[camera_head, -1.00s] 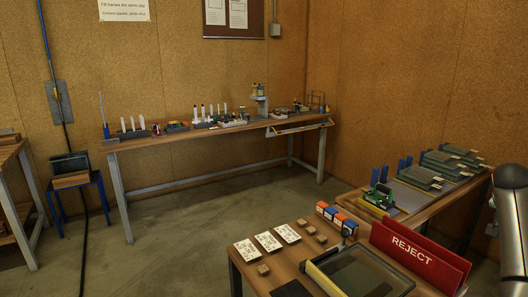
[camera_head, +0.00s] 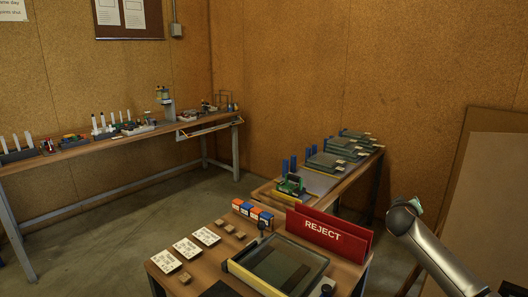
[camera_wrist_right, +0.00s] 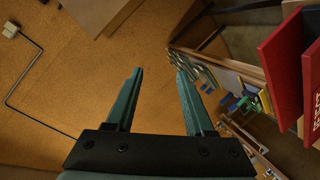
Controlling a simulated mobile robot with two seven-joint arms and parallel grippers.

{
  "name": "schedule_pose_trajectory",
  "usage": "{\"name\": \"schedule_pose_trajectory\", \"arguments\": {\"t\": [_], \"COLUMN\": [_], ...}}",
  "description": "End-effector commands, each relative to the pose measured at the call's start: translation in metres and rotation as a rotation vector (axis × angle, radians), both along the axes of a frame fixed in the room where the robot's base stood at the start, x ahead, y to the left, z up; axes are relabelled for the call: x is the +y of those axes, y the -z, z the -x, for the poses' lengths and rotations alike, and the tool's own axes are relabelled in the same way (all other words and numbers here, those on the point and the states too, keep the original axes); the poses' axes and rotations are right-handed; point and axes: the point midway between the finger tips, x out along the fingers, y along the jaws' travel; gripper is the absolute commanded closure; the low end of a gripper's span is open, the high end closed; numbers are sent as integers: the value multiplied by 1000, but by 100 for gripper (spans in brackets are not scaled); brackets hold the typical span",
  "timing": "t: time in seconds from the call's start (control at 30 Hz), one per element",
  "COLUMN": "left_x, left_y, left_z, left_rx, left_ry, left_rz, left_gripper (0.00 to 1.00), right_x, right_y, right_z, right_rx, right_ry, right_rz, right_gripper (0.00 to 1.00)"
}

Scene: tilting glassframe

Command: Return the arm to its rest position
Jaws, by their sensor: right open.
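My right arm (camera_head: 440,258) comes in from the lower right in the head view. It is raised beside the near table, right of the red REJECT holder (camera_head: 328,233), and touches nothing that I can see. In the right wrist view my right gripper (camera_wrist_right: 158,72) has its two teal fingers spread wide with nothing between them. The red holder also shows at the right of that view (camera_wrist_right: 285,75). My left gripper is not in view.
The near table (camera_head: 205,275) holds a framed glass panel (camera_head: 275,265), white cards (camera_head: 187,248) and small blocks. Behind it, a side bench (camera_head: 345,180) carries several grey-green frames. A long workbench (camera_head: 90,150) stands at the left wall. A pale board (camera_head: 490,220) leans at the right.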

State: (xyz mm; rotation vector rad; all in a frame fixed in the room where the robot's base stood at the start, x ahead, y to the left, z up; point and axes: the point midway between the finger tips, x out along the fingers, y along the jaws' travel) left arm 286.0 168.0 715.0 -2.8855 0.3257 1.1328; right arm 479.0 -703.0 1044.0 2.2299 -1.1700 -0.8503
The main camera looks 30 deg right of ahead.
Motion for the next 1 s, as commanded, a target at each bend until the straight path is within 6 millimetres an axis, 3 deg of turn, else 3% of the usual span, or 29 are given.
{"name": "schedule_pose_trajectory", "arguments": {"t": [0.03,0.17,0.3,0.4,0.6,0.83,1.0], "left_x": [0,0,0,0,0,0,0], "left_y": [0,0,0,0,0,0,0], "left_z": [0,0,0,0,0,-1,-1], "left_rx": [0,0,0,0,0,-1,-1], "left_ry": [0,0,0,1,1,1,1], "left_rz": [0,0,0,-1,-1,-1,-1], "left_gripper": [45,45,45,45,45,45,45], "right_x": [22,83,153,198,272,344,377], "right_y": [31,105,179,221,276,309,321], "right_z": [-4,-4,20,47,107,180,187], "right_rx": [77,237,372,440,520,562,467], "right_ry": [-103,-363,-624,-777,-1012,-1215,-1150], "right_rz": [22,44,23,-13,-103,-226,-348], "right_gripper": [47,47,47,47,47,47,47]}}
